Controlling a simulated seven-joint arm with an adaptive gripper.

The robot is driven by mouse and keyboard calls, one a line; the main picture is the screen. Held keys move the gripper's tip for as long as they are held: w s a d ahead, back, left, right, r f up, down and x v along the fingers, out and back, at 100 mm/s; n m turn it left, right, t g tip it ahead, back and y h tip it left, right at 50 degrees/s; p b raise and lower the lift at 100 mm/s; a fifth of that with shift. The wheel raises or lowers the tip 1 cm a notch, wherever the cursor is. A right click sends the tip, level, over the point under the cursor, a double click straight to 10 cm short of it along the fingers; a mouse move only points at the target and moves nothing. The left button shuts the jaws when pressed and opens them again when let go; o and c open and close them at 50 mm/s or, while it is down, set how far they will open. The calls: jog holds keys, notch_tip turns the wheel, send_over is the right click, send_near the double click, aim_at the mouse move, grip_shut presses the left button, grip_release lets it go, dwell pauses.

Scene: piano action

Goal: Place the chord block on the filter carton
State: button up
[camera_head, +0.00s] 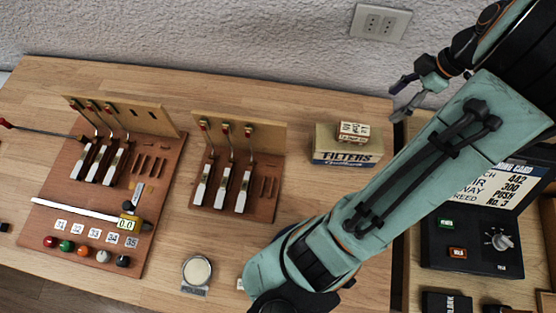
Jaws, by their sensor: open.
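The filter carton (345,157) is an olive and cream box marked FILTERS, standing on the wooden bench near the wall. A small cream block with red markings (353,132) rests on top of the carton, toward its back right; it looks like the chord block, but its lettering is too small to read. My gripper (397,102) is at the upper right, open and empty, with its fingers pointing left and down. It is to the right of the carton and block, apart from both.
Two wooden key-action models (263,208) (60,228) stand left of the carton. A round polish tin (197,270) lies at the front. My arm crosses the bench's right side, close to the carton. A black control box (470,258) stands at right. Bare bench surrounds the carton's left.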

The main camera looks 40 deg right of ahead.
jog(key=w+a+r+m+g, duration=0.1)
jog(key=w+a+r, duration=0.1)
jog(key=w+a, duration=0.55)
jog(key=s+a+m+g+h, duration=0.1)
jog(key=s+a+m, duration=0.2)
jog(key=a, duration=0.8)
jog(key=s+a+m+h, duration=0.1)
jog(key=s+a+m, duration=0.2)
jog(key=a, duration=0.8)
jog(key=shift+s+a+r+g, duration=0.15)
jog(key=shift+s+r+g, duration=0.1)
jog(key=shift+s+g, duration=0.25)
